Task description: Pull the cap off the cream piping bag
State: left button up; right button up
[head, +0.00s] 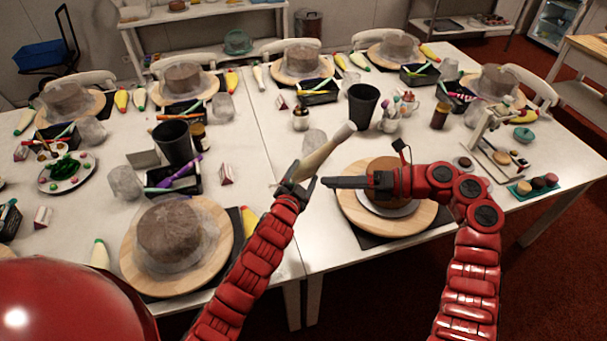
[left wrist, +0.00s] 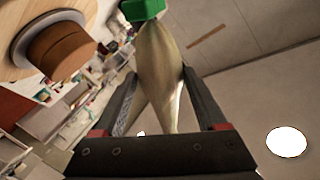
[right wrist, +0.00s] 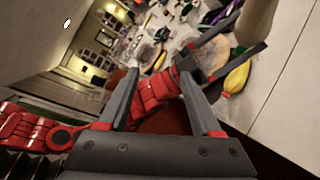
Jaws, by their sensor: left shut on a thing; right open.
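The cream piping bag (head: 324,156) is held up slanting in my left gripper (head: 298,184), its pale rounded end pointing up and right. In the left wrist view the bag (left wrist: 172,50) runs between the two fingers, with a green cap-like piece (left wrist: 141,9) at its end, partly cut off by the frame. That green piece cannot be made out in the head view. My right gripper (head: 330,183) points left beside the left one, over the near cake. In the right wrist view its fingers are apart with nothing between them.
A cake on a round wooden turntable (head: 427,217) stands below my right arm. Another wrapped cake (head: 170,230) sits at the left on its own board. A dark cup (head: 363,104) and small jars stand behind the bag. Table between the turntables is mostly bare.

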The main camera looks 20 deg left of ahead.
jog(key=w+d+r+t+h, duration=0.2)
jog(key=w+d+r+t, duration=0.1)
jog(key=w, duration=0.4)
jog(key=m+t+h, duration=0.1)
jog(key=t+h, duration=0.1)
jog(key=t, duration=0.1)
send_near(352, 129)
jog(key=w+a+f, duration=0.1)
jog(key=f, duration=0.1)
jog(key=shift+x, duration=4.4)
jog(key=shift+w, duration=0.1)
jog(key=shift+c, duration=0.3)
